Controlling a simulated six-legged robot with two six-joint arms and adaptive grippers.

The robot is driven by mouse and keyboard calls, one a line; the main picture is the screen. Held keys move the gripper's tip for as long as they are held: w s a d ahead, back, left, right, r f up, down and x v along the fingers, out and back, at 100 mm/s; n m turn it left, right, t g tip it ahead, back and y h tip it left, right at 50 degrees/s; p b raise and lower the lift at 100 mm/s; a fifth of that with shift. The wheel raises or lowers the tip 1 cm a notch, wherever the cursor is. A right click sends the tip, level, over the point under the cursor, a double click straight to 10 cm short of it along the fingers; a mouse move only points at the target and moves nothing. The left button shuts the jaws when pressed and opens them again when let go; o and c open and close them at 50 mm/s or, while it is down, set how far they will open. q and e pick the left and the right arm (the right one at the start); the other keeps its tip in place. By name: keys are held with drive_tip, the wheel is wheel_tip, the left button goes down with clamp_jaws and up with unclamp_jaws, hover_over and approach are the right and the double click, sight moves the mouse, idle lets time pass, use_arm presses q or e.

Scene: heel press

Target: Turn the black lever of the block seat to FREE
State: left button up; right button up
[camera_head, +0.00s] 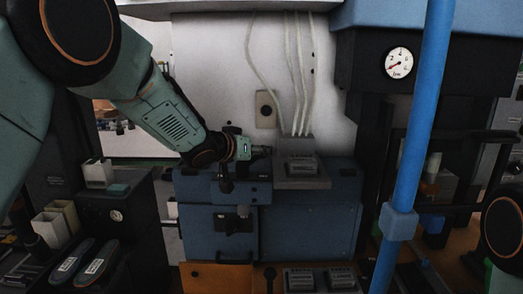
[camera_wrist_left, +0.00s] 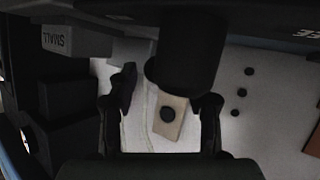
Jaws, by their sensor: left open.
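My left gripper (camera_head: 262,150) is above the top of the blue press body (camera_head: 310,228), beside the grey block (camera_head: 301,165). In the left wrist view my left gripper (camera_wrist_left: 164,108) is open, with its two black fingers apart. A thick black cylinder (camera_wrist_left: 180,65), which looks like the lever's handle, reaches down between the fingers, closer to the right one. I cannot tell whether it touches a finger. The letters "EE" show on a dark plate (camera_wrist_left: 303,34) at the top right. The lever's base is hidden. My right gripper is out of view.
A beige wall plate (camera_head: 265,109) and pale cables (camera_head: 295,75) are on the white wall behind. A blue post (camera_head: 422,130) stands at the right. Two insoles (camera_head: 85,262) lie at lower left.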

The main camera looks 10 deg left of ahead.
use_arm(q)
drive_tip(key=shift+x, duration=0.9)
drive_tip(key=shift+w+d+f, duration=0.2)
drive_tip(key=shift+w+d, duration=0.15)
drive_tip(key=shift+w, duration=0.05)
drive_tip(key=shift+s+a, duration=0.1)
drive_tip(key=shift+a, duration=0.1)
drive_tip(key=shift+s+r, duration=0.2)
drive_tip(key=shift+s, duration=0.05)
drive_tip(key=shift+c, duration=1.4)
drive_tip(key=shift+w+d+f, duration=0.1)
drive_tip(key=shift+w+d, duration=0.05)
drive_tip(key=shift+w, duration=0.1)
drive_tip(key=c, duration=0.4)
clamp_jaws()
